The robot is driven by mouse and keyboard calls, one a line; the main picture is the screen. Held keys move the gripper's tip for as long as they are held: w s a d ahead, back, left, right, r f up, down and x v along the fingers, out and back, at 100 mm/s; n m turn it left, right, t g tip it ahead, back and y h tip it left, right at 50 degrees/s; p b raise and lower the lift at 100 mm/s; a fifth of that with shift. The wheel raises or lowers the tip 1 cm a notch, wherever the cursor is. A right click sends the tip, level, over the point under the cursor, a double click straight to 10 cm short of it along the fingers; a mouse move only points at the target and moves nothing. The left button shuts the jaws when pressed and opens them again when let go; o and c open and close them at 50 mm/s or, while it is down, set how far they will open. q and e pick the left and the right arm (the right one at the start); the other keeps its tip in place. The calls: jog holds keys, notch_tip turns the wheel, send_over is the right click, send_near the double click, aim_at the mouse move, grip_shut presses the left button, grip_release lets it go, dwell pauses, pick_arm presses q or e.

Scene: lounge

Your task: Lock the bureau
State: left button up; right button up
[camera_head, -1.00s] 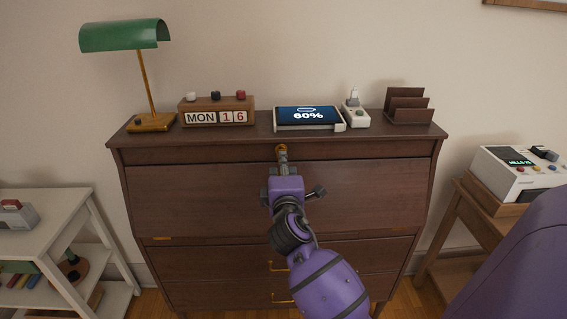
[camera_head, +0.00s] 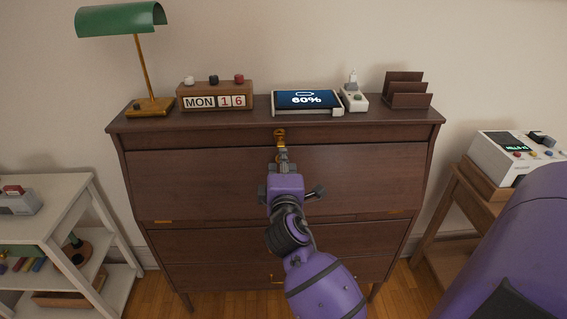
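The brown wooden bureau (camera_head: 215,185) stands in the middle of the camera_head view, its front flap upright and closed. A brass key or lock piece (camera_head: 279,134) sits at the top centre of the front, just under the top board. My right gripper (camera_head: 282,155) is just below the brass piece, in front of the flap, and its fingertips look close to or touching the lower end. The fingers are seen end-on and narrow, so their opening is unclear. My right arm hides part of the flap and drawers. My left gripper is out of view.
On the bureau top are a green lamp (camera_head: 122,19), a calendar block (camera_head: 216,97), a tablet (camera_head: 306,100), a small white device (camera_head: 353,98) and a brown letter rack (camera_head: 407,93). A white shelf (camera_head: 62,210) stands left, a wooden side table (camera_head: 455,205) right.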

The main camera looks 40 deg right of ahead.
jog(key=s+a+r+m, duration=0.1)
jog(key=s+m, duration=0.1)
jog(key=m, duration=1.1)
jog(key=s+a+m, duration=0.1)
jog(key=s+m, duration=0.1)
jog(key=m, duration=1)
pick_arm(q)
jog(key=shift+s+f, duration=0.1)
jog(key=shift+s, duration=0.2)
pick_arm(e)
jog(key=x, duration=0.5)
jog(key=shift+w+a+r, duration=0.15)
jog(key=shift+r, duration=0.15)
jog(key=shift+m, duration=0.3)
